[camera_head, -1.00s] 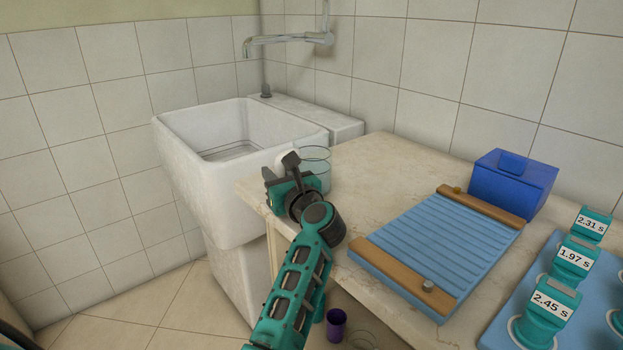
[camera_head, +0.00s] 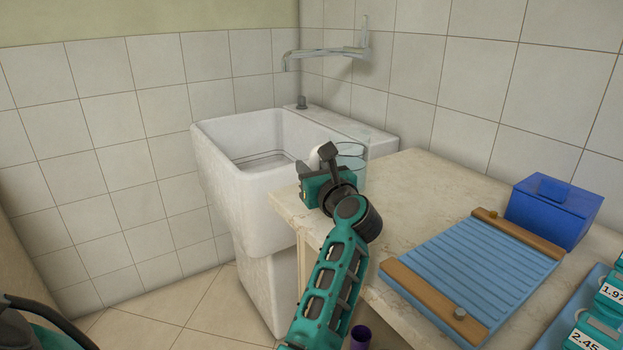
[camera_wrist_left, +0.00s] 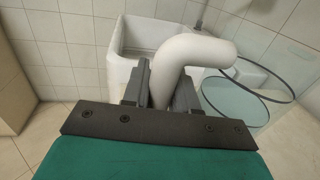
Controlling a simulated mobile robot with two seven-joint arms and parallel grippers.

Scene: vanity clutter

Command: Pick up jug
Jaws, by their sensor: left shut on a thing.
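The jug (camera_head: 351,162) is a clear, glass-like cylinder near the left end of the counter, partly hidden behind my left gripper. In the left wrist view, its clear body and dark rim (camera_wrist_left: 236,103) are at the right. A thick white curved handle (camera_wrist_left: 190,50), which appears to be the jug's, rises between the fingers and bends right toward the body. My left gripper (camera_head: 321,163) is shut on this handle, with one dark finger on each side; the fingers also show in the left wrist view (camera_wrist_left: 160,88). The jug's base is hidden, so contact with the counter is unclear. My right gripper is not in view.
A white sink (camera_head: 255,160) with a wall tap (camera_head: 330,52) stands left of the counter (camera_head: 430,185). A blue ribbed board (camera_head: 475,270) with wooden ends and a blue lidded box (camera_head: 553,210) are on the right. A purple cup (camera_head: 360,337) shows low down.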

